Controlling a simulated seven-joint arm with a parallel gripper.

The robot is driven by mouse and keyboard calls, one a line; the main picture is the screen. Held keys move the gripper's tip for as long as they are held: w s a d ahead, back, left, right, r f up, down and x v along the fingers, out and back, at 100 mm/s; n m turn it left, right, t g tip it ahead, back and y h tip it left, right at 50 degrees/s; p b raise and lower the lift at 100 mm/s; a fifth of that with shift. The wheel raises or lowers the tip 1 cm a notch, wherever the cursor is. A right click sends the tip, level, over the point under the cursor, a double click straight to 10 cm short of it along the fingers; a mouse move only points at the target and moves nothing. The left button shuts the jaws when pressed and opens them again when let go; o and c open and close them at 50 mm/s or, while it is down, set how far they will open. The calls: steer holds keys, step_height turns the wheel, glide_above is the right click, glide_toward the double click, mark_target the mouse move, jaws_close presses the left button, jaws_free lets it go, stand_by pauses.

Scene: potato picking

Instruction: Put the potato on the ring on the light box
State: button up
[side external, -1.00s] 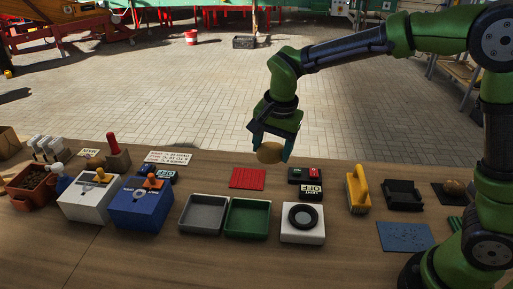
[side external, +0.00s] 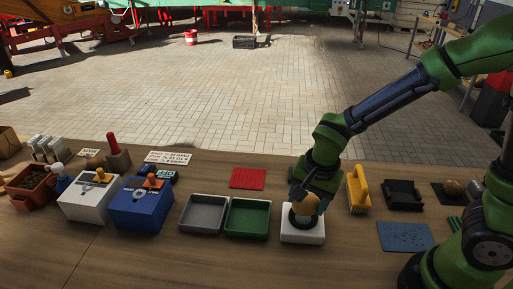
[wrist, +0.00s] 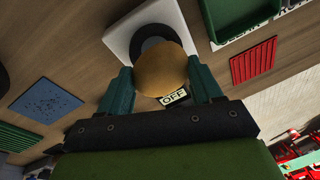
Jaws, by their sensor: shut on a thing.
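My gripper (side external: 308,195) is shut on the tan potato (side external: 307,204) and is over the white light box (side external: 303,238). In the wrist view the potato (wrist: 161,69) sits between the two teal fingers. The black ring (side external: 293,217) on top of the light box shows partly beneath the potato. In the wrist view the ring (wrist: 148,43) shows beyond the potato, on the white light box (wrist: 116,38). I cannot tell whether the potato touches the ring.
Green (side external: 247,218) and grey (side external: 203,214) trays stand left of the light box. A yellow-handled tool (side external: 358,188) stands close on its right, with a black holder (side external: 403,195) and a blue mat (side external: 405,237) beyond. A red mat (side external: 249,178) lies behind the green tray.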

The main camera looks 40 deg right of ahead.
steer(key=shift+f, duration=0.45)
steer(key=shift+f, duration=0.5)
steer(key=o, duration=1.1)
steer(key=shift+o, duration=0.2)
steer(key=shift+r, duration=0.1)
step_height(320, 180, up, 16)
steer(key=s, duration=0.3)
steer(key=shift+a+r, duration=0.2)
